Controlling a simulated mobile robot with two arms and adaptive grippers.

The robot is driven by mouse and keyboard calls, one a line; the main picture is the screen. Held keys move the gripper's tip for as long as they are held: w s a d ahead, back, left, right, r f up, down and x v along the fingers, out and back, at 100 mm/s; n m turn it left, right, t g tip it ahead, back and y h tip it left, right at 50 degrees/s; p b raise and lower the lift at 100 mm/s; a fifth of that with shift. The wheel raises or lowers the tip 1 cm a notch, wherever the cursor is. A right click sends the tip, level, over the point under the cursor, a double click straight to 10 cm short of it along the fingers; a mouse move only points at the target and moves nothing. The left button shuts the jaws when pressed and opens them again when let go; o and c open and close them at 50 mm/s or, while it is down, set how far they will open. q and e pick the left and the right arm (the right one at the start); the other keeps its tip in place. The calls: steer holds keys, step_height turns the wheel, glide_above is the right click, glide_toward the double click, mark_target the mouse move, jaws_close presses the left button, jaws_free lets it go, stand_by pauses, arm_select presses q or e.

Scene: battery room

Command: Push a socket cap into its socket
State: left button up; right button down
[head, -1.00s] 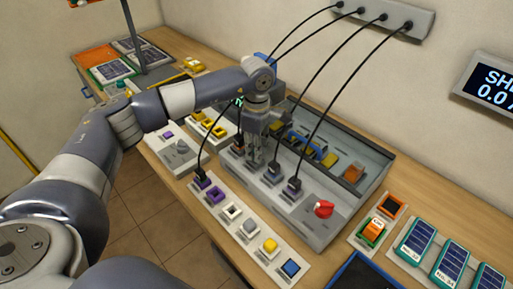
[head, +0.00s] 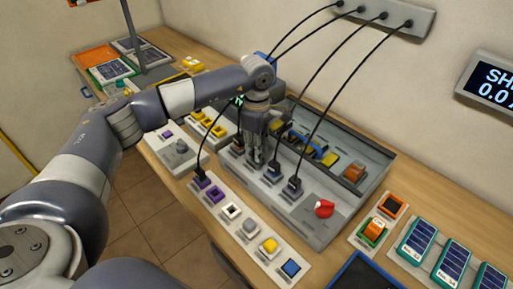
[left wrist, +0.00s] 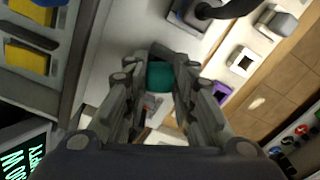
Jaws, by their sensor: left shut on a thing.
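My left gripper (head: 257,163) is over the grey panel (head: 300,222), pointing down among the plugs. In the left wrist view its two fingers (left wrist: 161,72) are shut on a small teal cap (left wrist: 160,77). A dark square edge shows just beyond the cap; I cannot tell whether the cap is in a socket. In the head view the cap is hidden by the fingers. A strip beside the panel has several sockets: a purple frame (head: 216,194), an open white frame (head: 232,211), a grey cap (head: 250,227), a yellow cap (head: 269,245) and a blue one (head: 290,268). My right gripper is not in view.
Black cables run from a wall box (head: 385,20) to plugs (head: 293,186) close around my gripper. A red knob (head: 323,209) stands on the panel. Yellow-framed sockets (head: 208,122) lie behind my arm.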

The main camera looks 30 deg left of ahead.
arm_select(q)
steer(key=shift+f, duration=0.3)
steer(key=shift+f+b, duration=0.3)
steer(key=shift+b, duration=0.2)
steer(key=o, duration=0.6)
steer(key=shift+c, duration=0.2)
steer(key=shift+r, duration=0.1)
step_height(320, 180, up, 11)
steer(key=p, duration=0.6)
stand_by(0.6)
